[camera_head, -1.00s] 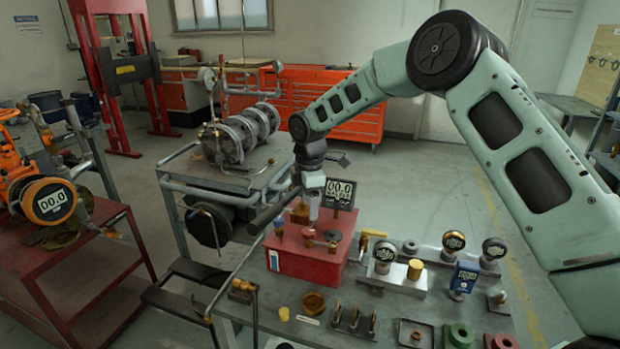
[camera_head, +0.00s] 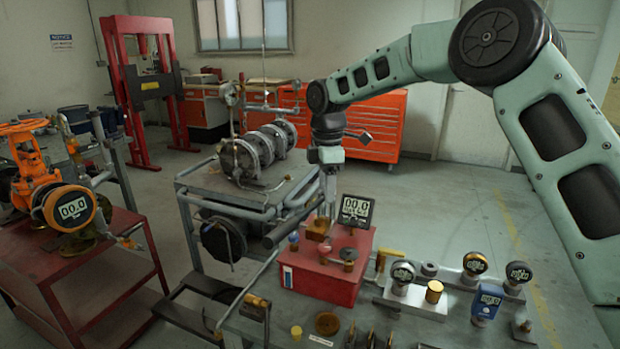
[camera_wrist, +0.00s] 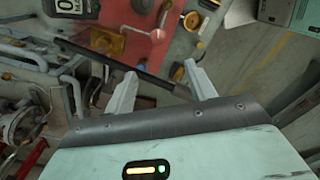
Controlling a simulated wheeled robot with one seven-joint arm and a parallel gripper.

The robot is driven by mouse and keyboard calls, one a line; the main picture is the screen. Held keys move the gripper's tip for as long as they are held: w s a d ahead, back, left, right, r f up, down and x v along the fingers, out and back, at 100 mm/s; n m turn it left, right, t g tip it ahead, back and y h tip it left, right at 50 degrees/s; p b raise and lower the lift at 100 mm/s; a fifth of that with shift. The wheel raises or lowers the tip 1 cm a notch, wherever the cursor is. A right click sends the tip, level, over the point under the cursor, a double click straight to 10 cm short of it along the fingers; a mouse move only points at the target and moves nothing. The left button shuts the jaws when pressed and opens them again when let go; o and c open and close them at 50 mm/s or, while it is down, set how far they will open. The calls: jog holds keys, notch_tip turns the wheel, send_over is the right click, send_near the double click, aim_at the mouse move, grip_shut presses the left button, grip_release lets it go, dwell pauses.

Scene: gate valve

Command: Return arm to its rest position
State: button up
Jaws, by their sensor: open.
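My arm reaches in from the right in the head view, with my gripper (camera_head: 327,195) pointing down above the red box (camera_head: 318,284) on the bench. In the wrist view my gripper (camera_wrist: 160,74) has its two pale fingers spread, with nothing held between them. A dark bar (camera_wrist: 128,62) crosses behind the fingers there. The red box (camera_wrist: 190,30) lies beyond the fingertips. In the head view the fingertips are too small to tell their exact clearance from the box's fittings.
A digital display (camera_head: 356,211) stands behind the box. Gauges (camera_head: 402,274) and small parts crowd the bench to the right. A flanged pipe assembly (camera_head: 258,150) stands behind, and an orange valve (camera_head: 35,170) at left. Open floor lies behind the bench at right.

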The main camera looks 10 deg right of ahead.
jog(key=s+a+r+m, duration=0.1)
jog(key=s+a, duration=0.3)
jog(key=s, duration=0.3)
jog(key=s+a+m, duration=0.1)
jog(key=s+a, duration=0.2)
jog(key=s, duration=0.4)
jog(key=s+a+r+m, duration=0.1)
jog(key=s+a+m, duration=0.1)
jog(key=s+a, duration=0.35)
jog(key=s+d+f+m, duration=0.1)
jog(key=s+d+m, duration=0.1)
jog(key=s, duration=0.9)
jog(key=s+d+f+m, duration=0.2)
jog(key=s+d+m, duration=0.1)
jog(key=s, duration=0.8)
jog(key=shift+s+d+f+y, duration=0.3)
jog(key=shift+d, duration=0.3)
